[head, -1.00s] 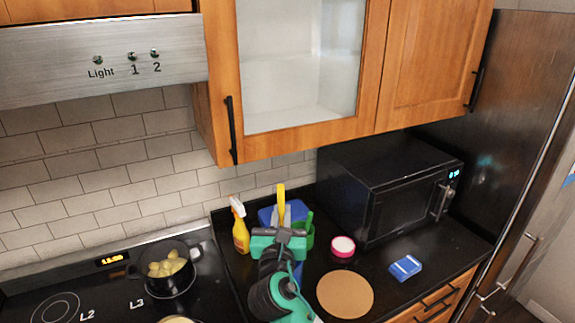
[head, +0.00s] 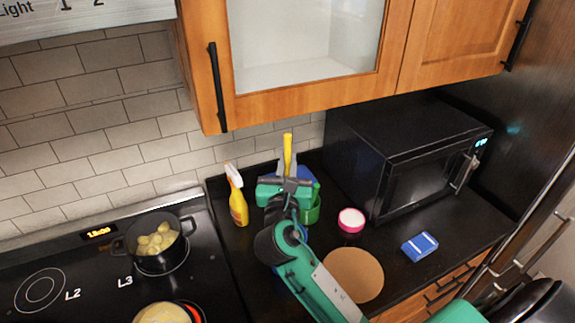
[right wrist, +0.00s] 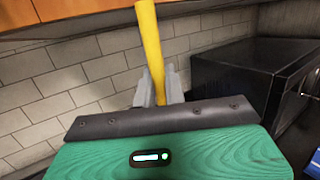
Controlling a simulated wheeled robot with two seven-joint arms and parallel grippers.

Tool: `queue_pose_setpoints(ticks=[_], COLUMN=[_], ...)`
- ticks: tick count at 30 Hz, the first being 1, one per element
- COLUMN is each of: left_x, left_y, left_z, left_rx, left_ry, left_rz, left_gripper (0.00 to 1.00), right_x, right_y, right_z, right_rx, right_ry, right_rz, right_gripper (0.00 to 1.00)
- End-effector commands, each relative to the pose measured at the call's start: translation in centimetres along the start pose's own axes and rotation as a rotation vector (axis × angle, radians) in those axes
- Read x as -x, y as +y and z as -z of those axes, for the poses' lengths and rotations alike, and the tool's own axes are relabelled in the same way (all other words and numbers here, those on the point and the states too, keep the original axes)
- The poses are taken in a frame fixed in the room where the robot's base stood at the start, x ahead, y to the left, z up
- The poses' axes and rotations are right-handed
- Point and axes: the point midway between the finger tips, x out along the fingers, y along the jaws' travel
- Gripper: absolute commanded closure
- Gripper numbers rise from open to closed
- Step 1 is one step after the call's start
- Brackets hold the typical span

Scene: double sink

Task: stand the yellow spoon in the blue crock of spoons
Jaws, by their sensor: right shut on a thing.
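The yellow spoon (head: 287,145) stands roughly upright in my right gripper (head: 288,168), its yellow shaft rising above the jaws. In the right wrist view the grey fingers (right wrist: 159,88) are shut around the yellow shaft (right wrist: 150,40), which leans slightly left. Its lower part is hidden behind the gripper body. A blue thing (head: 304,176) shows just behind the gripper; it is mostly hidden, so I cannot tell its full shape or whether spoons stand in it. My left gripper is not in view.
A green container (head: 312,208) is right beside the gripper and a yellow spray bottle (head: 237,200) stands to its left. A pink-rimmed tub (head: 351,220), a round board (head: 353,275), a blue-and-white pack (head: 420,246) and a microwave (head: 410,160) are right. A pot (head: 153,262) sits on the stove.

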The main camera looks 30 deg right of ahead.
Motion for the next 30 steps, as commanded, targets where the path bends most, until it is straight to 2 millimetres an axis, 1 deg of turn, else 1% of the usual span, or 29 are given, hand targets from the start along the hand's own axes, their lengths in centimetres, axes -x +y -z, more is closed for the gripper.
queue_pose_setpoints(ticks=[1,3,6,9,15,18,30], left_x=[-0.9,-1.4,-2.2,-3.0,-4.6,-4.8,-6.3], left_y=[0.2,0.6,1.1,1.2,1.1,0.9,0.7], left_z=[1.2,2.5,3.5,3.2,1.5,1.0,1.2], left_rx=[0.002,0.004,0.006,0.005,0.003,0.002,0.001], left_ry=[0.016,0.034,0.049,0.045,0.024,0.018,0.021], left_rz=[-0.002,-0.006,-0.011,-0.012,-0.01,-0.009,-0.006], left_gripper=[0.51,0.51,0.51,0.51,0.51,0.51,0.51], right_x=[0.1,0.2,0.3,0.5,0.7,0.8,1.4], right_y=[0.0,0.0,0.0,0.0,0.0,0.0,0.0], right_z=[0.7,1.2,1.8,2.4,3.6,4.2,7.4], right_rx=[-0.001,-0.002,-0.002,-0.001,0.0,0.001,0.001], right_ry=[0.0,0.0,0.0,0.0,-0.001,0.001,0.001], right_rz=[0.0,0.0,0.0,0.0,0.0,0.0,-0.001], right_gripper=[1.0,1.0,1.0,1.0,1.0,1.0,1.0])
